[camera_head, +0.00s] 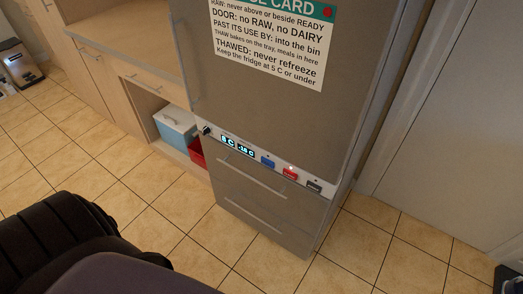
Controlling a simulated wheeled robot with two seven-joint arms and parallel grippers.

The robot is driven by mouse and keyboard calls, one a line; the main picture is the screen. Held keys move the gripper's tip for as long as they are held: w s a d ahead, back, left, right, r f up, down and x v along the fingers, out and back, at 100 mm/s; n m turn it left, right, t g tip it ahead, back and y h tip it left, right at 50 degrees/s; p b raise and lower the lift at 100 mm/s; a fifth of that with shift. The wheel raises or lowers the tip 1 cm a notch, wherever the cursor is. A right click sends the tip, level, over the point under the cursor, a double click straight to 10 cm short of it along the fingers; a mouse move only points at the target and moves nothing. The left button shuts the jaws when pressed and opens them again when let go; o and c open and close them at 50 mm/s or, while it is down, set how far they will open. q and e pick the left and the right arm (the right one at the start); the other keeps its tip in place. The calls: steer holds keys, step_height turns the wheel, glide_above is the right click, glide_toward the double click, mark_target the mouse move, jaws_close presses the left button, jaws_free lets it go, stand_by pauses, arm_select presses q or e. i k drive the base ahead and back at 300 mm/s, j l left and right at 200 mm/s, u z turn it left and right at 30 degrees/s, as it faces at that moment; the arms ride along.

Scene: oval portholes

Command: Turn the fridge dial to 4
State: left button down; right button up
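The grey fridge (270,95) stands upright in front of me with its doors shut. A pale control strip (322,187) runs across it between the upper door and the lower drawers. A small dark knob, which looks like the dial (207,130), is at the strip's left end. Its pointer setting is too small to read. Two lit displays (237,146) beside it seem to read 8 C and -18 C. Blue, red and dark buttons (290,173) follow to the right, with a small red light above the red one. Neither gripper can be made out.
A rules card (270,45) is on the upper door. A wooden counter (125,45) stands left of the fridge, with a blue box (176,130) and a red box (197,152) in its open bay. A metal bin (18,65) is far left.

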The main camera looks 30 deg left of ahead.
mark_target(206, 130)
steer(key=u, duration=1.5)
steer(key=i+j, duration=0.1)
steer(key=j, duration=0.25)
steer(key=i+j+z, duration=0.1)
steer(key=j, duration=0.25)
